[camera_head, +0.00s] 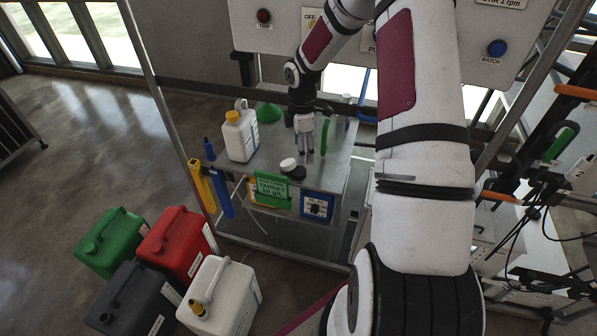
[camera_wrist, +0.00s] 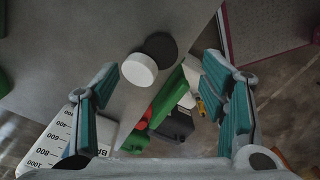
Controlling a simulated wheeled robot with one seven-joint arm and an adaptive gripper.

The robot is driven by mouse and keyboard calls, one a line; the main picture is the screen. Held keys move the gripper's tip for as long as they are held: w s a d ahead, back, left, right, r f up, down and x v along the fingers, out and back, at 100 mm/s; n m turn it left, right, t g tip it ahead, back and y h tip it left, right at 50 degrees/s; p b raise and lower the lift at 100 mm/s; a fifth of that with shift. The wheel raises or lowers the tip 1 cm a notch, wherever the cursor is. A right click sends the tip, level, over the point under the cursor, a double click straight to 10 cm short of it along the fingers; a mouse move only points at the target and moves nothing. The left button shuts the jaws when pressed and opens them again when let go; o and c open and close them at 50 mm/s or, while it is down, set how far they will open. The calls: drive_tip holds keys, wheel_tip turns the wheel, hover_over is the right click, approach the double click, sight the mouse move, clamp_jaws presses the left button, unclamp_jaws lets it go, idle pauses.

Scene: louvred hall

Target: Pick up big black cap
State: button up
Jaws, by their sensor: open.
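A black round cap (camera_head: 298,173) lies on the grey metal table (camera_head: 262,167), near its front edge. A smaller-looking white round cap (camera_head: 288,164) sits right against it. In the wrist view the black cap (camera_wrist: 161,46) lies flat, partly behind the white cap (camera_wrist: 139,70); I cannot tell whether they touch or overlap. My gripper (camera_head: 304,150) hangs above the table, behind and slightly right of the caps. In the wrist view my gripper (camera_wrist: 160,85) has its fingers wide apart with nothing between the pads. The caps appear beyond the fingertips.
A white jug with a yellow cap (camera_head: 239,132) and a green funnel (camera_head: 268,112) stand left of my gripper. A green upright object (camera_head: 324,137) is close on its right. Several canisters (camera_head: 176,242) stand on the floor.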

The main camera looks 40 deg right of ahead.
sight(301, 170)
wheel_tip(301, 170, down, 9)
drive_tip(key=shift+r, duration=0.2)
idle(0.3)
drive_tip(key=c, duration=0.9)
